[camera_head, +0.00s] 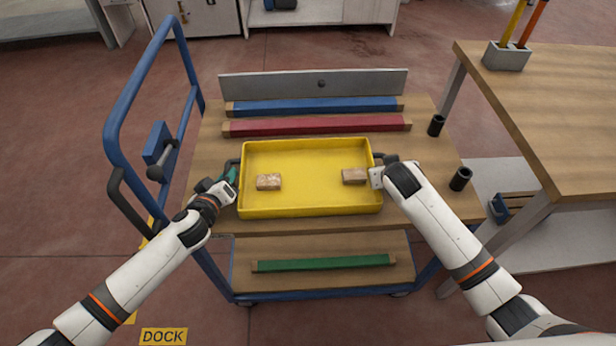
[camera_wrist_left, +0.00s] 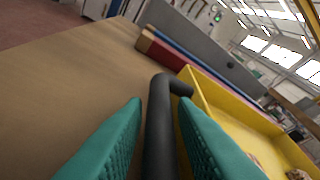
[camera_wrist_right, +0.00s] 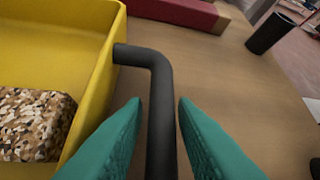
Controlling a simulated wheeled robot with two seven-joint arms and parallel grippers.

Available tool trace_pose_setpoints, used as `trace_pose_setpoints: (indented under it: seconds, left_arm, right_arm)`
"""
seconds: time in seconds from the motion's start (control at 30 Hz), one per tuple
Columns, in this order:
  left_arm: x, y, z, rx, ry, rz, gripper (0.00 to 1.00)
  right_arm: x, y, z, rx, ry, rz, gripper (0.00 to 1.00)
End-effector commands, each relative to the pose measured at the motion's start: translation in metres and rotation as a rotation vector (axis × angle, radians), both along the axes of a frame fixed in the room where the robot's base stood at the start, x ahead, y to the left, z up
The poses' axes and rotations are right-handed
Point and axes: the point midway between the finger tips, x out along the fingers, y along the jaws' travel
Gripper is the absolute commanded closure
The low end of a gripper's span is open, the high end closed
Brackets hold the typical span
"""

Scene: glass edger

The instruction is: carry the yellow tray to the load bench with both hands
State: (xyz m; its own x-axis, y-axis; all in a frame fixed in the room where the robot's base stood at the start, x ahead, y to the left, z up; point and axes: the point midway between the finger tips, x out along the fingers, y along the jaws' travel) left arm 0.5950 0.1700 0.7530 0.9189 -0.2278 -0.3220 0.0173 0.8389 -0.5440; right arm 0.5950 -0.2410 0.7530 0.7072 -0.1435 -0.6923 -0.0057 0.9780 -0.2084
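The yellow tray (camera_head: 310,205) sits on the top of a wheeled cart, with two brown speckled blocks (camera_head: 268,181) (camera_head: 354,176) inside. It has a black handle at each end. My left gripper (camera_head: 230,180) is at the left handle (camera_wrist_left: 160,130); its teal fingers stand on either side of the bar with a narrow gap. My right gripper (camera_head: 378,175) is at the right handle (camera_wrist_right: 160,110), its fingers likewise straddling the bar with slim gaps. The right fingertips are mostly hidden in the head view. The load bench is probably the wooden table (camera_head: 560,120) at right.
Blue (camera_head: 310,106) and red (camera_head: 310,126) bars lie behind the tray. Two black cups (camera_head: 436,125) (camera_head: 460,179) stand to its right. A green bar (camera_head: 320,263) lies on the lower shelf. The cart's blue push frame (camera_head: 120,110) rises at left.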

Motion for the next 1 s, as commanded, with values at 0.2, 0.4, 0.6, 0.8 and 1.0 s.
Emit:
trace_pose_setpoints:
  seconds: [0.2, 0.4, 0.6, 0.8, 1.0]
  left_arm:
    - [0.000, 0.000, 0.000, 0.000, 0.000, -0.001, 0.75]
    - [0.000, 0.000, 0.000, 0.000, 0.000, -0.001, 1.00]
    - [0.000, 0.000, 0.000, 0.000, 0.000, 0.000, 1.00]
    - [0.000, 0.000, 0.003, 0.000, -0.001, 0.000, 1.00]
    - [0.000, 0.000, 0.017, 0.001, -0.002, -0.001, 1.00]
  right_arm:
    - [0.000, 0.000, 0.000, 0.000, 0.000, 0.000, 0.75]
    - [0.000, 0.000, 0.000, 0.000, 0.000, 0.000, 1.00]
    - [0.000, 0.000, 0.000, 0.000, 0.000, 0.000, 1.00]
    - [0.000, 0.000, 0.003, 0.000, -0.002, 0.000, 1.00]
    - [0.001, 0.000, 0.017, 0.000, -0.002, 0.000, 1.00]
